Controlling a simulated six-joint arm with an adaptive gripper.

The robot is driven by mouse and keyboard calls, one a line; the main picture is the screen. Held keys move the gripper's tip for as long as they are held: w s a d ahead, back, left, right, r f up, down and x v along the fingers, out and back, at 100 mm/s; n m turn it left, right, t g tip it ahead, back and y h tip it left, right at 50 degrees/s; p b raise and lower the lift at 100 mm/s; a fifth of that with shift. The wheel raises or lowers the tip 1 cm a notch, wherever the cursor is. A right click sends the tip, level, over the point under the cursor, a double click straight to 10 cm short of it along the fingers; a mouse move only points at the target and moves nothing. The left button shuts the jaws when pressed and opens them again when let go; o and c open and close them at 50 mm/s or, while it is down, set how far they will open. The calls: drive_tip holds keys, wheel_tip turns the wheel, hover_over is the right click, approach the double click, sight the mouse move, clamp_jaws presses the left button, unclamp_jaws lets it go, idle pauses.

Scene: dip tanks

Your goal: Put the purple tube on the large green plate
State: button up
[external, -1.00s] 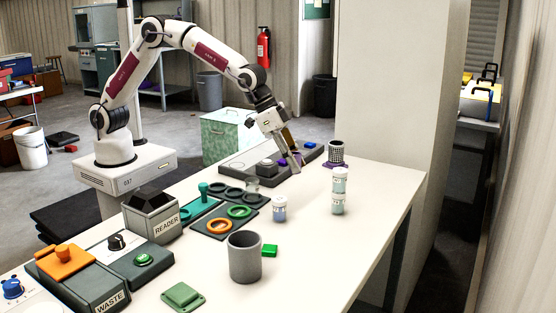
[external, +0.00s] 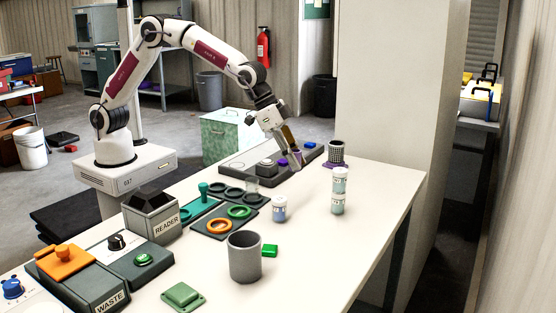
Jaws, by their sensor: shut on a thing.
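A square green plate (external: 183,296) with a raised middle lies flat at the table's front edge. A smaller green piece (external: 270,251) lies to the right of the grey cup. My gripper is far from both green pieces.
A grey cup (external: 244,258) stands between the two green pieces. Ring holders (external: 218,227), the reader box (external: 152,214) and the waste box (external: 96,284) line the left side.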

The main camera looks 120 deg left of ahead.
drive_tip(key=w+d+m+h, duration=0.1)
drive_tip(key=w+d+m, duration=0.3)
drive_tip(key=d, duration=0.9)
wheel_tip(320, 180, up, 2)
drive_tip(key=r+m+g+h, duration=0.1)
drive_tip(key=m+h, duration=0.3)
drive_tip(key=m, duration=0.2)
hover_over(183, 297)
drive_tip(key=s+a, duration=0.1)
drive_tip(key=s, duration=0.1)
drive_tip(key=shift+w+f, duration=0.25)
drive_tip(key=shift+f, duration=0.1)
drive_tip(key=shift+f, duration=3)
drive_tip(key=shift+a+f, duration=0.1)
drive_tip(key=shift+f, duration=1.8)
drive_tip(key=shift+f, duration=0.15)
